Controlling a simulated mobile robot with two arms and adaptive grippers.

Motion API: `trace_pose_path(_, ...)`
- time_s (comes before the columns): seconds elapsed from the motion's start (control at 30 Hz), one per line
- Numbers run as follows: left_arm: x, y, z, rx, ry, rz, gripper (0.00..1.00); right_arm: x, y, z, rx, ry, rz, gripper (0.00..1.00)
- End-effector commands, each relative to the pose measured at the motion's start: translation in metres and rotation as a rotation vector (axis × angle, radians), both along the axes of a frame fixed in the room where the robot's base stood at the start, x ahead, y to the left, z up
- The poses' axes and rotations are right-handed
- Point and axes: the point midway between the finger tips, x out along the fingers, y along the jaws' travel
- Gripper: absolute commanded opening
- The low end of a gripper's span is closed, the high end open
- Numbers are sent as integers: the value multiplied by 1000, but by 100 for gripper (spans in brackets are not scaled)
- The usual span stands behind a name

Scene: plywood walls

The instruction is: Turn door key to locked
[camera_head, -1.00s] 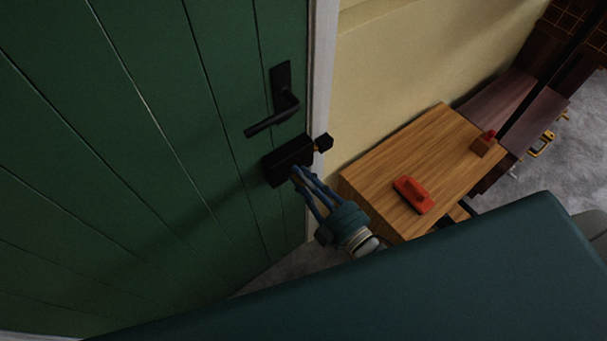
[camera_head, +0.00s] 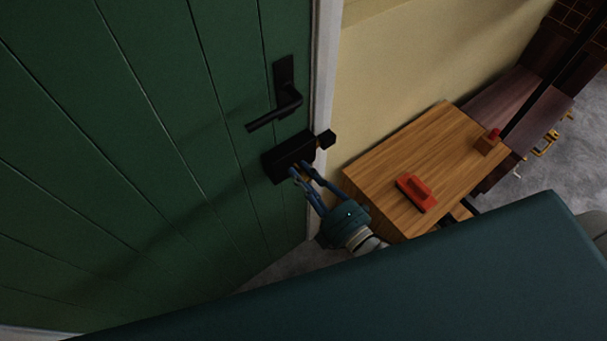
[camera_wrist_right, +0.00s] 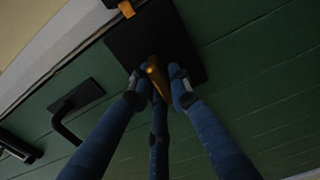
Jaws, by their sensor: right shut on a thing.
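The green door (camera_head: 120,150) fills the left of the head view. A black lock box (camera_head: 286,157) sits on it below the black lever handle (camera_head: 278,110). My right gripper (camera_head: 302,172) is at the face of the lock box. In the right wrist view its blue fingers (camera_wrist_right: 158,82) are shut on a brass-coloured key (camera_wrist_right: 156,72) that stands out from the dark lock box (camera_wrist_right: 178,40). The lever handle is also in the wrist view (camera_wrist_right: 72,108), to the left. The key's tip is hidden. My left gripper is not in view.
A black block (camera_head: 326,139) sits at the door's edge beside the white frame (camera_head: 325,65).

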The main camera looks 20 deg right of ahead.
Motion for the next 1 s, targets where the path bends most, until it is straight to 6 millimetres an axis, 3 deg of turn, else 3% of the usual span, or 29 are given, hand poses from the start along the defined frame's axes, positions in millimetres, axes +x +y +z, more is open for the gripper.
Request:
trace_pose_path(0.63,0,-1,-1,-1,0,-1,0,-1,0,-1,-51,-16,0,0)
trace_pose_path(0.67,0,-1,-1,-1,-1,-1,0,-1,0,-1,-51,-16,0,20)
trace_pose_path(0.77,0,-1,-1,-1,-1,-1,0,-1,0,-1,-51,-16,0,38)
trace_pose_path(1.0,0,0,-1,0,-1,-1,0,0,0,-1,-49,-17,0,38)
